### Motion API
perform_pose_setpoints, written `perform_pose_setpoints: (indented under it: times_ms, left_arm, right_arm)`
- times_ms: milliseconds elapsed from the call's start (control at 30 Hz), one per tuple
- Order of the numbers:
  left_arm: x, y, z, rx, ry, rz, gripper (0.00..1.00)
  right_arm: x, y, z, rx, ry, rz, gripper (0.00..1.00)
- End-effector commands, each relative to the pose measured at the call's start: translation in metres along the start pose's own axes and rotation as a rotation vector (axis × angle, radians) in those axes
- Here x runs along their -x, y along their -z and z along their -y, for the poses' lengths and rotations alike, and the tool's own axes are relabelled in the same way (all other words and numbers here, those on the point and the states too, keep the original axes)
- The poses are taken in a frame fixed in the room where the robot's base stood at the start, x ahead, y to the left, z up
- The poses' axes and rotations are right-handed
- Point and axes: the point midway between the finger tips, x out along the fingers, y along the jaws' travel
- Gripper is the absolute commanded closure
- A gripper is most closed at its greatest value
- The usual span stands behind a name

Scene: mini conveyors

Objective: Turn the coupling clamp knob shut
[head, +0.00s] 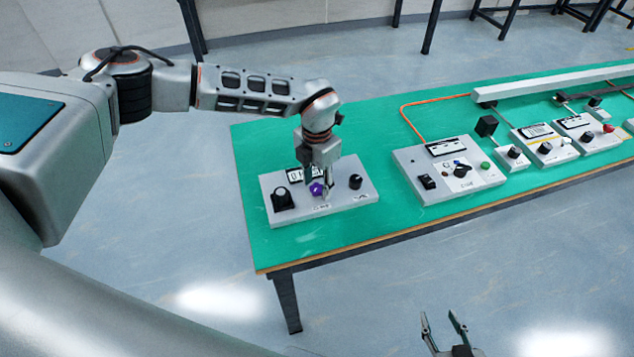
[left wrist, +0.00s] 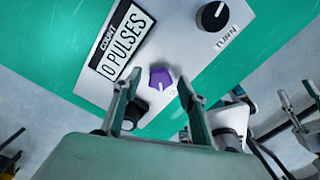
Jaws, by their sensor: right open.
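A purple pentagonal knob (head: 316,189) with a pale pointer mark sits in the middle of the leftmost grey control box (head: 348,204). No label readable here names a coupling clamp. My left gripper (head: 319,190) points down over this box. In the left wrist view its fingers (left wrist: 156,92) are spread, with the purple knob (left wrist: 161,77) showing between and just beyond the tips. I cannot tell whether either finger touches it. My right gripper (head: 444,322) is open and empty, low in the head view and away from the table.
More control boxes (head: 408,162) stand to the right on the green table (head: 290,245). Bare table lies around the leftmost box.

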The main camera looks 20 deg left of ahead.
Motion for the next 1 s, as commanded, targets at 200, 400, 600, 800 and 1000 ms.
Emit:
perform_pose_setpoints:
  times_ms: [200,400,600,800,1000]
  left_arm:
    - [0.008,0.000,0.000,0.001,0.000,0.000,0.58]
    - [0.042,-0.001,-0.001,0.000,-0.001,0.003,0.58]
    - [0.083,-0.001,-0.001,0.000,-0.001,0.002,0.58]
    - [0.111,-0.001,0.000,0.000,-0.001,0.002,0.58]
    - [0.120,0.000,0.000,-0.001,0.001,0.000,0.58]
  right_arm:
    - [0.000,-0.001,-0.001,0.003,-0.001,0.001,0.60]
    - [0.000,0.000,-0.001,0.001,0.000,0.000,0.60]
    - [0.000,0.000,0.000,0.001,0.000,0.000,0.60]
    - [0.000,0.000,0.000,0.001,0.000,0.000,0.60]
    - [0.000,0.000,0.000,0.000,0.000,0.000,0.60]
